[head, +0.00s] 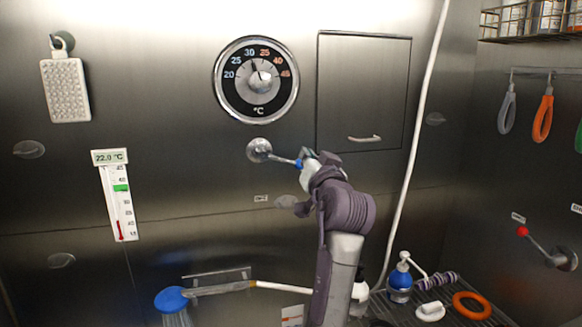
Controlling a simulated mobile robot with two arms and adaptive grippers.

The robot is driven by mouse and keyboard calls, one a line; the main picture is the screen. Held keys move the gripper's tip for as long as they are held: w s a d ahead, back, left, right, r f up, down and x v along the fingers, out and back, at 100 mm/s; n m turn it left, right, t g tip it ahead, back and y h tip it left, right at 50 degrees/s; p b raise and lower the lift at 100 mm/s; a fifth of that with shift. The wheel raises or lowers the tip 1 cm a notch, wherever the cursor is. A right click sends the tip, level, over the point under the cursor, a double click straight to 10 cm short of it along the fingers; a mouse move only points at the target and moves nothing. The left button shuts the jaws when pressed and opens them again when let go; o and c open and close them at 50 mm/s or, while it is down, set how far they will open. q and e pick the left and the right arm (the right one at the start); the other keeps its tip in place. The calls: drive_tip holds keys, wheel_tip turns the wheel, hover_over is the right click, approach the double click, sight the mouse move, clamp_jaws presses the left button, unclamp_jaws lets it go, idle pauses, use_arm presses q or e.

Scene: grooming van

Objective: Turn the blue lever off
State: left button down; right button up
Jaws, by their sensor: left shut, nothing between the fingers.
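The blue lever (282,159) sits on a round steel hub on the back wall, below the dial. Its arm points right and slightly down, and its small blue tip is at the fingers of my left gripper (306,162). The gripper is shut with nothing held. It is right beside the tip, and I cannot tell whether it touches it. The gripper and wrist hide part of the wall to the right of the tip. My right gripper is not in view.
A temperature dial (257,80) and a closed cabinet door (364,92) are above. A thermometer (119,200) hangs at left. A white hose (412,140) runs down the wall. A red-tipped lever (540,246) is on the right wall.

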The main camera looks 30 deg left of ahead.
sight(281, 159)
use_arm(q)
drive_tip(key=p+x, duration=0.4)
drive_tip(key=x, duration=0.6)
drive_tip(key=f, duration=0.2)
drive_tip(key=s+f+p, duration=0.1)
drive_tip(key=f, duration=0.1)
drive_tip(key=shift+s+a, duration=0.15)
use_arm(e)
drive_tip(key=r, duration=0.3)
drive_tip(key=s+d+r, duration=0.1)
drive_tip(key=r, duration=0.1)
